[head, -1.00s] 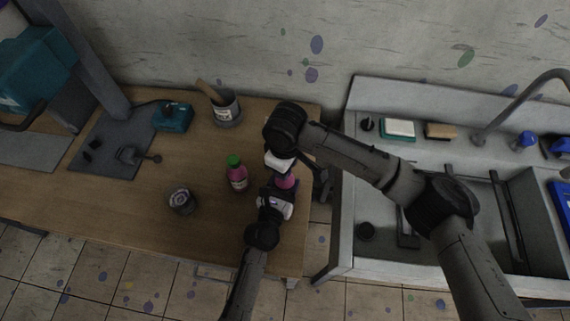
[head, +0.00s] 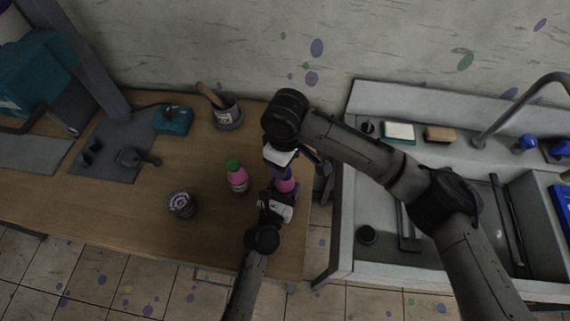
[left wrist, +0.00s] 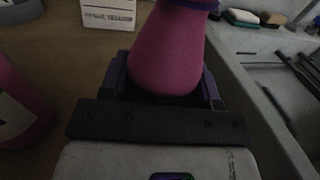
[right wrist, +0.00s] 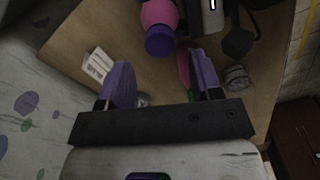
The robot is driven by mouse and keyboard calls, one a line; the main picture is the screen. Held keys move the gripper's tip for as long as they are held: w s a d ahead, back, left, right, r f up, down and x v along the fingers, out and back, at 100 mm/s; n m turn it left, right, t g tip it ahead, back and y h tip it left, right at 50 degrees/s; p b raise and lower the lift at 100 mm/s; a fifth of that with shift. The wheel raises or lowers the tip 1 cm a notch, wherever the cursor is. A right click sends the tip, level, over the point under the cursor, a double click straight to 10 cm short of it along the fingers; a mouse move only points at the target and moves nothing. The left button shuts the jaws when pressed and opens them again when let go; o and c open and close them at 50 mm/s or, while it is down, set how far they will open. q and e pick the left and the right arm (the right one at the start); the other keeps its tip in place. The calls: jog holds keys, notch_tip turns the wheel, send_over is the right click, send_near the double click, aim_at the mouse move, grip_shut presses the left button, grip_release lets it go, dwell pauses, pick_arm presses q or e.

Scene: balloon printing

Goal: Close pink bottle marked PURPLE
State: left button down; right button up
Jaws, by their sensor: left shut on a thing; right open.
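A pink bottle (head: 287,185) with a purple cap (head: 283,173) is near the table's right end. My left gripper (head: 279,196) is shut on its body; the left wrist view shows the pink body (left wrist: 168,50) between the fingers, with a purple edge at the top. My right gripper (head: 281,165) is open just above the cap. In the right wrist view the purple cap (right wrist: 160,42) is beyond the open, empty fingers (right wrist: 163,80), roughly centred between them. The bottle's label is not visible.
A cup (head: 228,116) stands at the back. A white box marked YELLOW (left wrist: 108,14) is near the bottle. The sink (head: 348,235) is at right.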

pick_arm(q)
jog(key=shift+f, duration=0.1)
pick_arm(e)
jog(key=shift+r, duration=0.2)
jog(key=shift+c, duration=0.3)
jog(key=shift+w+r, duration=0.2)
jog(key=shift+r, duration=0.15)
jog(key=r+n, duration=0.1)
jog(key=n, duration=0.1)
jog(key=r+n, duration=0.1)
jog(key=n, duration=0.2)
jog(key=d+n, duration=0.1)
jog(key=n, duration=0.2)
jog(key=shift+w+d+r+h, duration=0.1)
jog(key=shift+r+h, duration=0.2)
jog(key=shift+r, duration=0.1)
jog(key=n, duration=0.5)
jog(key=shift+s+a, duration=0.3)
jog(key=shift+a, duration=0.1)
jog(key=n, duration=0.4)
jog(key=shift+a+n, duration=0.15)
jog(key=shift+n, duration=0.25)
